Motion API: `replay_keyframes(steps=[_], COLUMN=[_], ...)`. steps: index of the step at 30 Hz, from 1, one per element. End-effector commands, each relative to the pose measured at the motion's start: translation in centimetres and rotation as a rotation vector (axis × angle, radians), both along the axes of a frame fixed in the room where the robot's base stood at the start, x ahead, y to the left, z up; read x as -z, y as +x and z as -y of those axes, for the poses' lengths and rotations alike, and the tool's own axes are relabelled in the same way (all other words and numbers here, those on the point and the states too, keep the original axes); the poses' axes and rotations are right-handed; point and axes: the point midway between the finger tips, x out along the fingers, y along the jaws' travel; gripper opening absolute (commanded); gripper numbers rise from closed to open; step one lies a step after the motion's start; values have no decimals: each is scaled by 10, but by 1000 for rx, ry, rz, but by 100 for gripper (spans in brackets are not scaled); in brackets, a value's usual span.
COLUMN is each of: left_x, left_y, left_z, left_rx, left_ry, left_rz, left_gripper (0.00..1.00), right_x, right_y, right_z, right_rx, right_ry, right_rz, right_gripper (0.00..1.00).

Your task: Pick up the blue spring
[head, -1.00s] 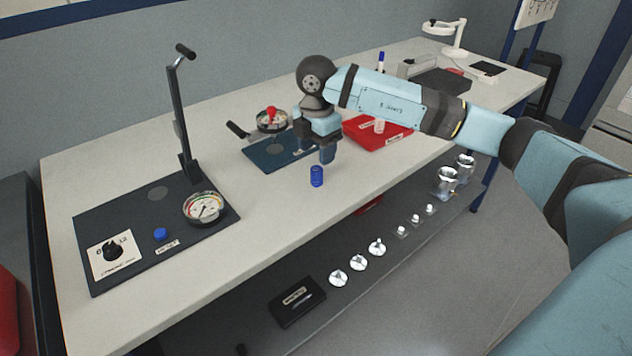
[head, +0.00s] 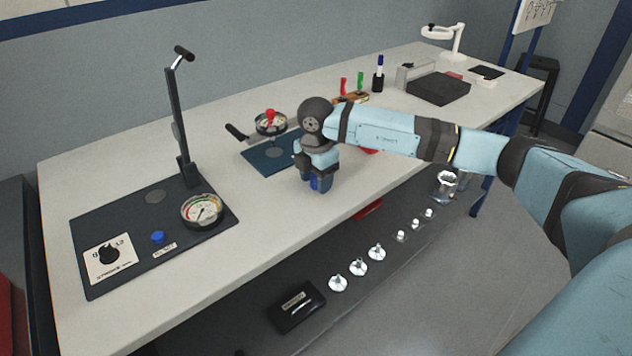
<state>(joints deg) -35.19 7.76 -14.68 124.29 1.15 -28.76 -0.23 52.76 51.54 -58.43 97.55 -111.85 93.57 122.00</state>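The blue spring (head: 314,183) stands on the white bench top near its front edge in the head view. My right gripper (head: 319,184) is lowered over it, pointing down, with its fingers around or beside the spring. The fingers and hand hide most of the spring, and only a small blue part shows. I cannot tell whether the fingers touch it or have closed on it. My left gripper is not in view.
A dark press plate with a gauge (head: 202,209) and an upright lever (head: 180,120) stands at the left. A second dark blue plate (head: 266,158) with a gauge lies behind my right gripper. Markers (head: 360,82) and a dark block (head: 438,88) stand farther right. Bench is clear left of the gripper.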

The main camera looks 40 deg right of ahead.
Motion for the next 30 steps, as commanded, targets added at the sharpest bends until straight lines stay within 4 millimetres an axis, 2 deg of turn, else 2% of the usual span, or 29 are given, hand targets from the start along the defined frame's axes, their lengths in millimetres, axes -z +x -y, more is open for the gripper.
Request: replay_keyframes(steps=[1,5,6,14,20,26,30], left_x=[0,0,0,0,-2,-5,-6], left_y=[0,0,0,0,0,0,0], left_z=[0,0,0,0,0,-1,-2], left_rx=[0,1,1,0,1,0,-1], left_ry=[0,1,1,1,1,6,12], left_rz=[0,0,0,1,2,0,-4], left_gripper=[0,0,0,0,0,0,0], right_x=[0,0,0,-1,-14,-47,-80], right_y=[0,0,0,0,0,1,1], right_z=[0,0,0,0,0,0,0], right_rx=[0,0,0,0,0,1,0], right_ry=[0,0,0,0,0,0,0], right_rz=[0,0,0,0,1,4,4], right_gripper=[40,10,7,7,7,7,7])
